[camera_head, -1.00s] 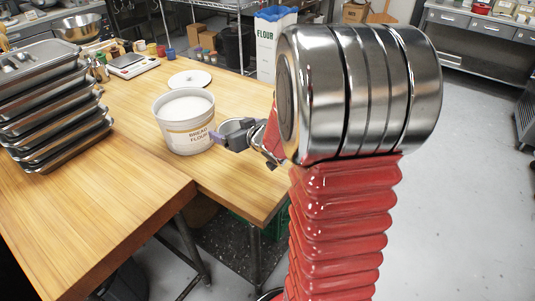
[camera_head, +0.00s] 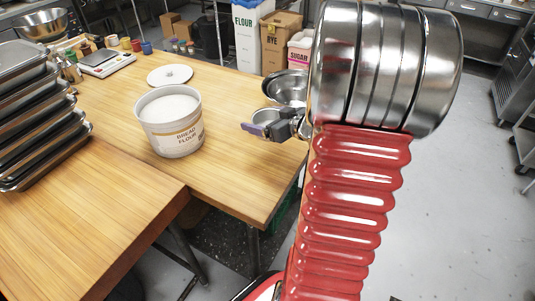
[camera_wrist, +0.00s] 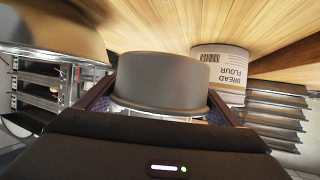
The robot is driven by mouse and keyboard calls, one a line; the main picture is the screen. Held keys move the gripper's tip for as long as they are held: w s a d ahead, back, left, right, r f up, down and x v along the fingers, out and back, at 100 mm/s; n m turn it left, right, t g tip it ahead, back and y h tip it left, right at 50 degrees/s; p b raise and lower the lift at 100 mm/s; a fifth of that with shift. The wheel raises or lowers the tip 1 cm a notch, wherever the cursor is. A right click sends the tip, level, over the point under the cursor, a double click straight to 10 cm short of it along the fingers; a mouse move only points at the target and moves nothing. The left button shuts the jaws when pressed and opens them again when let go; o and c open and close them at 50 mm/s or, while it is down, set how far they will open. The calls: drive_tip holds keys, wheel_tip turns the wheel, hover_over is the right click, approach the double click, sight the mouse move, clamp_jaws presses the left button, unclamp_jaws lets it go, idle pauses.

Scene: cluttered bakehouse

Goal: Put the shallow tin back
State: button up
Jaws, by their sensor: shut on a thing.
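A squat round grey tin (camera_wrist: 162,80), which fits the shallow tin, sits between the jaws of my gripper (camera_wrist: 163,104) in the wrist view. My gripper is shut on it. In the head view the tin (camera_head: 274,117) shows small and partly covered by a jaw. My gripper (camera_head: 268,127) there is over the right side of the far wooden table (camera_head: 232,178), right of the flour tub. I cannot tell its exact height. The rest of the wrist is hidden behind my arm.
The bread flour tub (camera_head: 171,122) stands on the table, with a white disc (camera_head: 170,75) behind it. A metal bowl (camera_head: 284,86) is just beyond my gripper, partly covered by my arm. Stacked trays (camera_head: 45,150) stand left. Bare wood lies in front of the tub.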

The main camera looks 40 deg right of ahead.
drive_tip(key=shift+a+f, duration=0.1)
hover_over(264, 150)
drive_tip(key=shift+w+f, duration=0.1)
drive_tip(key=shift+f, duration=2.7)
drive_tip(key=shift+f, duration=0.1)
drive_tip(key=shift+f, duration=2)
drive_tip(key=o, duration=1)
drive_tip(key=shift+f, duration=0.1)
